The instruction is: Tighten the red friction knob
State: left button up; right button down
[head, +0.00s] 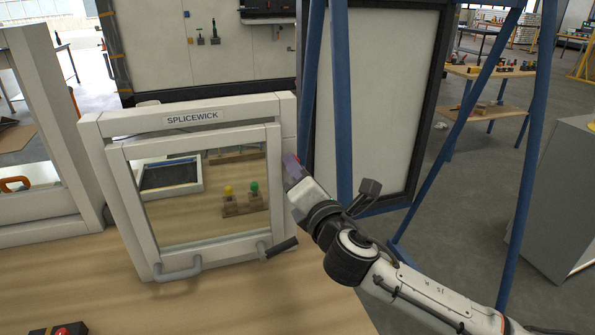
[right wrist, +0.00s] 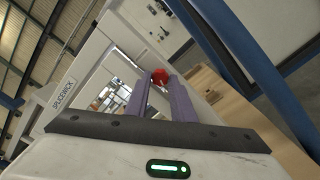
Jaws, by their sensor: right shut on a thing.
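The red friction knob (right wrist: 159,76) shows in the right wrist view, between the tips of my purple fingers. My right gripper (right wrist: 160,88) is shut on it. In the head view, my right gripper (head: 292,166) is at the right side of the white frame (head: 96,165) labelled SPLICEWICK, and the knob is hidden there by the gripper. The frame stands upright on the wooden table and holds a white-edged window panel (head: 128,205). My left gripper is not in view.
Behind the window are a yellow and a green knob on wooden blocks (head: 243,206) and a dark tray (head: 170,175). A red button box (head: 68,329) sits at the front left.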

jog(key=shift+m, duration=9.7)
jog(key=c, duration=1.5)
grip_release()
jog(key=v, duration=1)
jog(key=shift+s+b, duration=0.2)
jog(key=shift+b, duration=0.15)
